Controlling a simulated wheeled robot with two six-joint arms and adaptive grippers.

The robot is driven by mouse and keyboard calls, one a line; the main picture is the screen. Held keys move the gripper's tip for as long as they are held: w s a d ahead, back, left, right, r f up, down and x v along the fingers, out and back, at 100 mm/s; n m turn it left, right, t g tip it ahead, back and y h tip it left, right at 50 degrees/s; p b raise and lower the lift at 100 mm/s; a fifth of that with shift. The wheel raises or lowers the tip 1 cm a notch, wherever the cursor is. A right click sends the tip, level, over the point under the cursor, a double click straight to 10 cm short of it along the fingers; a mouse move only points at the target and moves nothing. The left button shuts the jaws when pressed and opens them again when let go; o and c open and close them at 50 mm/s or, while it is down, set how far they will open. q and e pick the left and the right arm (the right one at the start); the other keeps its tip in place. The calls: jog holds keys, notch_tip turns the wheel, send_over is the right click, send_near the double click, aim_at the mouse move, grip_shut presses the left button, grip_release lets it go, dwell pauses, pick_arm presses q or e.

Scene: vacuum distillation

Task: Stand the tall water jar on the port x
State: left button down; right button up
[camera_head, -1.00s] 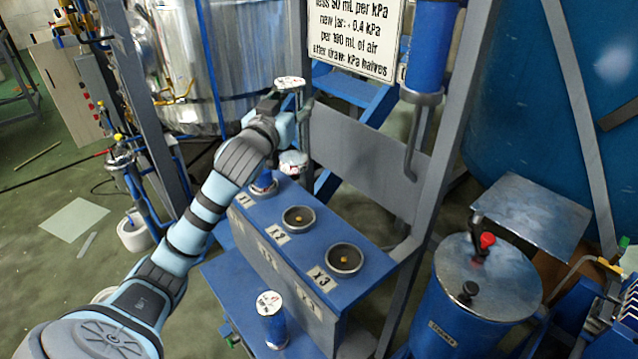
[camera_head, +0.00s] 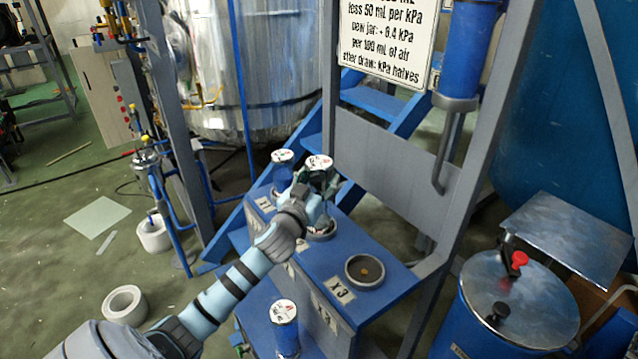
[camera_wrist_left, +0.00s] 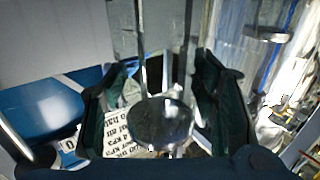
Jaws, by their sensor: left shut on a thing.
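The tall water jar, with a white marked lid (camera_head: 318,161), is in my left gripper (camera_head: 316,186), upright over the middle port x2 (camera_head: 322,238). Its lower end is at that port, mostly hidden by the gripper; I cannot tell whether it touches. In the left wrist view, the clear jar (camera_wrist_left: 160,60) sits between the dark fingers. Port x3 (camera_head: 365,270) is an empty dark ring at the near end of the blue bench (camera_head: 390,283). A blue jar (camera_head: 283,174) with a white lid stands at port x1 beside the held jar. My right gripper is not in view.
Another blue jar (camera_head: 285,330) with a white lid stands on the lower step. A grey frame post (camera_head: 480,170) rises right of the bench, with a blue cylinder (camera_head: 467,50) on it. A lidded blue drum (camera_head: 515,300) stands at the right.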

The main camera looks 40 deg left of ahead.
pick_arm(q)
jog(key=shift+r, duration=0.2)
jog(key=shift+f, duration=0.2)
jog(key=c, duration=0.6)
grip_release()
jog(key=shift+r, duration=0.1)
jog(key=shift+s, duration=0.2)
jog(key=v, duration=1.1)
jog(key=shift+s+d, duration=0.2)
jog(key=shift+s, duration=0.1)
